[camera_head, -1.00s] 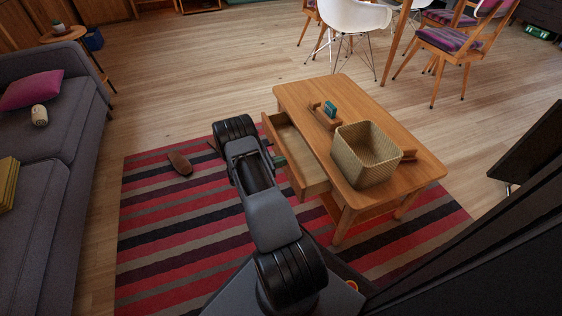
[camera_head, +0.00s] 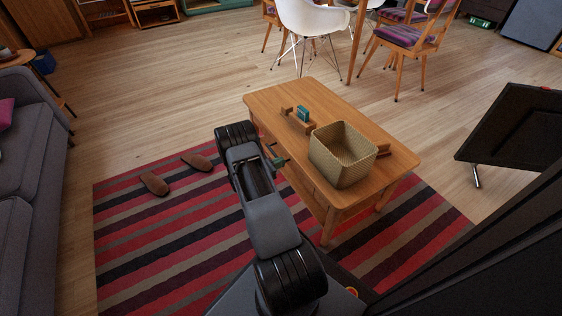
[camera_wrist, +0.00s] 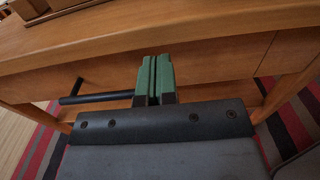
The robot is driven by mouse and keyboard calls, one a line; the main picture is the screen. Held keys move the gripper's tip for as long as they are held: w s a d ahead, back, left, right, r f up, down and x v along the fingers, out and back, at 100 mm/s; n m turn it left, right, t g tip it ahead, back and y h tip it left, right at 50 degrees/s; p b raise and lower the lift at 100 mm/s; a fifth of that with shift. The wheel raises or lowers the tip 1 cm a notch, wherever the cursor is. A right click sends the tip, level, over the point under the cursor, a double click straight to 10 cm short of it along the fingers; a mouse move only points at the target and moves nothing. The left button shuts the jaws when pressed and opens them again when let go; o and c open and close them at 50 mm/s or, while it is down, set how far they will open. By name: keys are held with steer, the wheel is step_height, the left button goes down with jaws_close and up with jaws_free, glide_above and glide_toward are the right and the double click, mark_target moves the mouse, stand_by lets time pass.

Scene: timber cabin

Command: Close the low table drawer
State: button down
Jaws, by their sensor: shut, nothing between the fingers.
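The low wooden table (camera_head: 355,115) stands on the striped rug in the head view. Its drawer shows as a wooden front (camera_wrist: 215,62) in the wrist view, about flush with the table side under the top, with no open gap visible. A dark bar handle (camera_wrist: 95,97) sticks out at the left of the wrist view. My gripper (camera_wrist: 155,78) has green fingertips together and empty, right at the drawer front; I cannot tell whether they touch it. In the head view my gripper (camera_head: 276,160) is beside the table's long side, and my arm hides part of the drawer.
A woven basket (camera_head: 342,155) and a small wooden caddy (camera_head: 298,120) stand on the table. Two brown slippers (camera_head: 155,183) lie on the rug (camera_head: 150,235). A grey sofa (camera_head: 30,200) is at the left. A dark panel (camera_head: 515,125) stands at the right.

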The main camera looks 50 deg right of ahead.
steer(key=p+v, duration=0.3)
steer(key=v, duration=1)
steer(key=shift+a, duration=0.2)
